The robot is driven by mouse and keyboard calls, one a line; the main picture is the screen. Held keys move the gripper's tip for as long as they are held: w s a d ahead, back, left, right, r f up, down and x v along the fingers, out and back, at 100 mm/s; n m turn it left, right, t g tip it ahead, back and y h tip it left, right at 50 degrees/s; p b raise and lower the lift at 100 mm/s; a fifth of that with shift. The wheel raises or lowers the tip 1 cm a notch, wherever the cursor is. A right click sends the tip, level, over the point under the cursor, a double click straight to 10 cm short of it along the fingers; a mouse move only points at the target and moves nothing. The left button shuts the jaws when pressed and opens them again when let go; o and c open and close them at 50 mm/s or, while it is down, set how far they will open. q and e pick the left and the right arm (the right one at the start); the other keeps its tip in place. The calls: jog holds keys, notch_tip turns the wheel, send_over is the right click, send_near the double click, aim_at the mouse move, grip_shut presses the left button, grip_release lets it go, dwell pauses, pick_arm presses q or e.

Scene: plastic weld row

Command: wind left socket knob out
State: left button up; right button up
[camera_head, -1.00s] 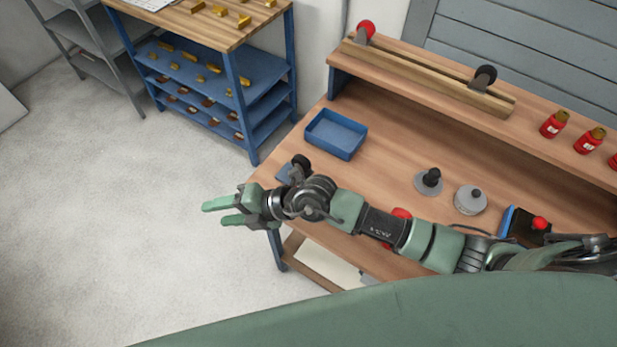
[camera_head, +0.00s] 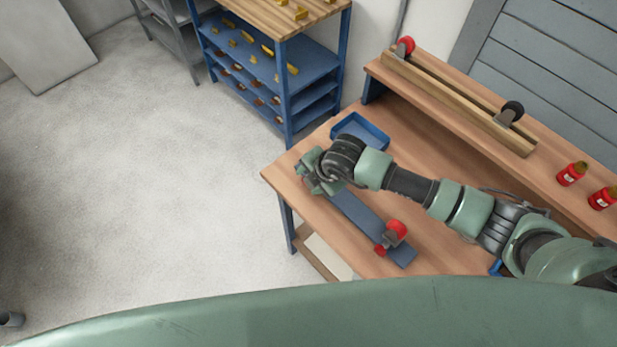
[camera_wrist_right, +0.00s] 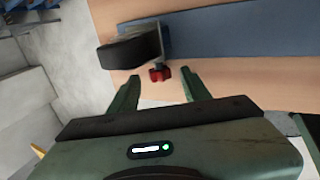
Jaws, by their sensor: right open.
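A long blue-grey bar (camera_head: 362,219) lies along the front of the workbench. At its right end stands a red and grey socket (camera_head: 394,234) with a small red knob (camera_head: 379,250). In the right wrist view, the bar (camera_wrist_right: 235,32) bears a dark rounded socket (camera_wrist_right: 130,50) at its left end. A small red knob (camera_wrist_right: 160,73) sticks out below that socket. My right gripper (camera_wrist_right: 160,88) is open, with the knob just beyond and between its fingertips, apart from both. In the head view my right gripper (camera_head: 314,178) hides the left socket. My left gripper is not in view.
A blue tray (camera_head: 360,132) stands behind my right wrist. A wooden rail (camera_head: 455,103) with red and black wheels sits on the raised back shelf, beside red bottles (camera_head: 571,173). A blue rack (camera_head: 288,80) stands at the back left.

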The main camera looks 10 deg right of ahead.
jog(key=shift+x, duration=0.8)
jog(key=shift+r, duration=0.1)
grip_shut()
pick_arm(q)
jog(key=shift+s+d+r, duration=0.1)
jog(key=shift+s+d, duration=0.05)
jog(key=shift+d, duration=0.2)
pick_arm(e)
jog(key=shift+w+a+r+g+h, duration=0.1)
jog(key=shift+w+a+g+h, duration=0.1)
jog(key=shift+g+h, duration=0.35)
jog(key=shift+w+g+h, duration=0.1)
jog(key=shift+g+h, duration=0.25)
jog(key=shift+g, duration=0.3)
jog(key=shift+w+a+g+h+b, duration=0.2)
jog(key=shift+g+h+b, duration=0.4)
jog(key=shift+g+b, duration=0.35)
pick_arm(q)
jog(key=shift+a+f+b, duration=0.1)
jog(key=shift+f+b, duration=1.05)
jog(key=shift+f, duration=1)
pick_arm(e)
jog(key=shift+g+h, duration=0.6)
jog(key=shift+g, duration=0.05)
